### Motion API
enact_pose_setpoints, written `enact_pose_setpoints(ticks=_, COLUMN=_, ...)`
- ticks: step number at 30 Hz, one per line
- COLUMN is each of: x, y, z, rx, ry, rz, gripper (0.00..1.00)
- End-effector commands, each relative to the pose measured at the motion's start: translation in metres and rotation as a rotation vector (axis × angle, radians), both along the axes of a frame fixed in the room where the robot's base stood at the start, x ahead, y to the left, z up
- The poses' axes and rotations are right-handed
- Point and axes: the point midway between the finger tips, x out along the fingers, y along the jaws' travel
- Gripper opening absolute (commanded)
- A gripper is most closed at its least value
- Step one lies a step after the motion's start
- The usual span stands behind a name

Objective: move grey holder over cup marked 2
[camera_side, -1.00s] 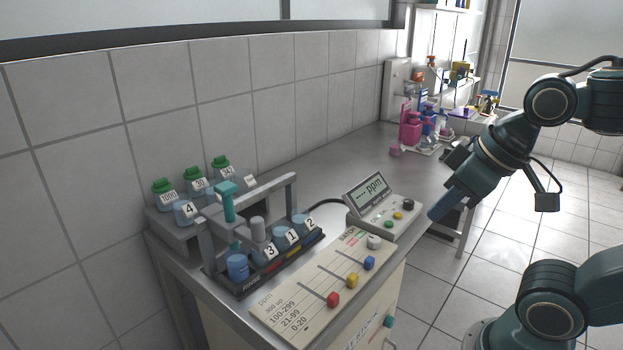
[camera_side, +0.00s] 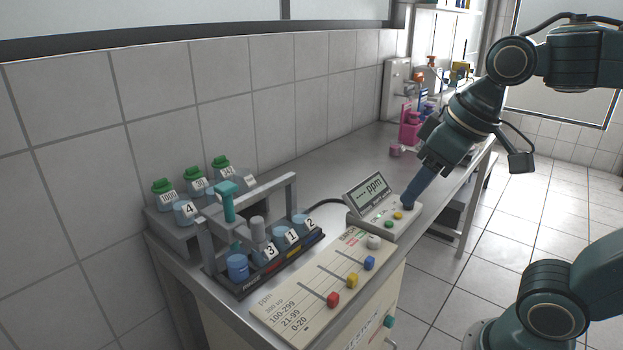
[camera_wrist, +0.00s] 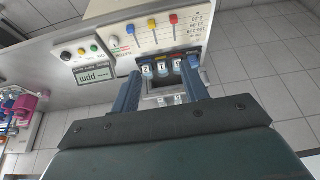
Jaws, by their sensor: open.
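The grey holder (camera_side: 258,229) is a pale grey upright cylinder by the rack's rail, appearing just above the cup marked 3 (camera_side: 268,252). The cup marked 1 (camera_side: 290,238) and the cup marked 2 (camera_side: 308,224) stand in the same row to its right. The three labels also show in the wrist view, with the cup marked 2 (camera_wrist: 147,71) at the left. My gripper (camera_side: 410,203) is open and empty, its blue fingers pointing down near the ppm meter, well right of the holder. I cannot make out the grey holder clearly in the wrist view.
A teal holder (camera_side: 228,203) is on the rack's rail (camera_side: 265,192), left of the grey one. A blue cup (camera_side: 237,267) stands at the row's left end. The slider panel (camera_side: 325,290) and ppm meter (camera_side: 368,191) lie between rack and gripper. Green-capped bottles (camera_side: 195,180) stand behind.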

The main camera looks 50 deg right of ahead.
Motion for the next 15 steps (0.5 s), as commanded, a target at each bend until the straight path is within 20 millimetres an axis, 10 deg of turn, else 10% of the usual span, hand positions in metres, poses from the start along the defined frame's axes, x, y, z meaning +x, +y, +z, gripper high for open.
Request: enact_pose_setpoints(ticks=15, x=0.101, y=0.035, z=0.044, rx=-0.013, ry=0.17, rz=0.091, gripper=0.45)
